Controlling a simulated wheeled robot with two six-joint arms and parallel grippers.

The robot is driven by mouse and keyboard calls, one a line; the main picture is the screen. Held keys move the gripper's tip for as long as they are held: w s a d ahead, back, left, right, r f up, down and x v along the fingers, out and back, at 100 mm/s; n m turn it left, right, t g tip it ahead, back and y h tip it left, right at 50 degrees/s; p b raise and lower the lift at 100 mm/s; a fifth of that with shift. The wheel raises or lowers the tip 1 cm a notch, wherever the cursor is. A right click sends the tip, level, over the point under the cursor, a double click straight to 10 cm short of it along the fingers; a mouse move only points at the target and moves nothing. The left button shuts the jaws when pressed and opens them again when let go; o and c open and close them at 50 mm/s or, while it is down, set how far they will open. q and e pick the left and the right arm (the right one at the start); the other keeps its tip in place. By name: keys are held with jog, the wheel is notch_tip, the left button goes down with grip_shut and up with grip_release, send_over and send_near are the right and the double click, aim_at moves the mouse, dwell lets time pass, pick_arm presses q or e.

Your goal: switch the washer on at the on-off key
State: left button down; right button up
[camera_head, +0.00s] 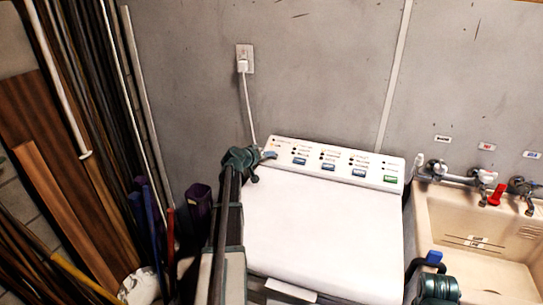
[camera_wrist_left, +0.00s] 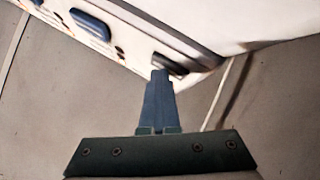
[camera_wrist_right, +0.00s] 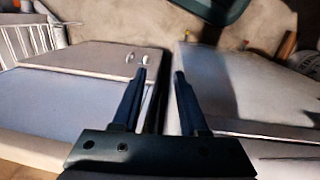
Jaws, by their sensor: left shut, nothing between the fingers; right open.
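The white washer (camera_head: 320,245) stands in the middle of the head view, with its control panel (camera_head: 335,158) along the back edge. The panel carries several blue keys and a green key (camera_head: 390,179) at the right. My left gripper (camera_head: 268,154) is shut and empty at the panel's left end. In the left wrist view its fingertips (camera_wrist_left: 160,74) overlap a dark key (camera_wrist_left: 174,65) near the panel's end; I cannot tell whether they touch it. That key is mostly hidden in the head view. My right gripper (camera_head: 434,258) is open and empty at the washer's right; its fingers show in the right wrist view (camera_wrist_right: 160,75).
A sink (camera_head: 440,215) with taps, one with a red handle (camera_head: 497,195), stands to the right. Boards and poles lean at the left, near a purple bin (camera_head: 198,207). A plugged-in socket (camera_head: 244,60) is on the grey wall. The washer's lid is clear.

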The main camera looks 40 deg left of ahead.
pick_arm(q)
jog(key=shift+s+r+p, duration=0.1)
jog(key=shift+r+p, duration=0.5)
jog(key=shift+p, duration=0.15)
jog(key=shift+s+r, duration=0.1)
jog(key=shift+r, duration=0.1)
jog(key=r+p, duration=0.1)
jog(key=s+r+p, duration=0.1)
jog(key=r+p, duration=0.1)
jog(key=s+r+p, duration=0.1)
jog(key=p, duration=0.1)
jog(key=shift+d+r, duration=0.3)
jog(key=shift+d, duration=0.05)
jog(key=shift+w, duration=0.1)
dwell(0.3)
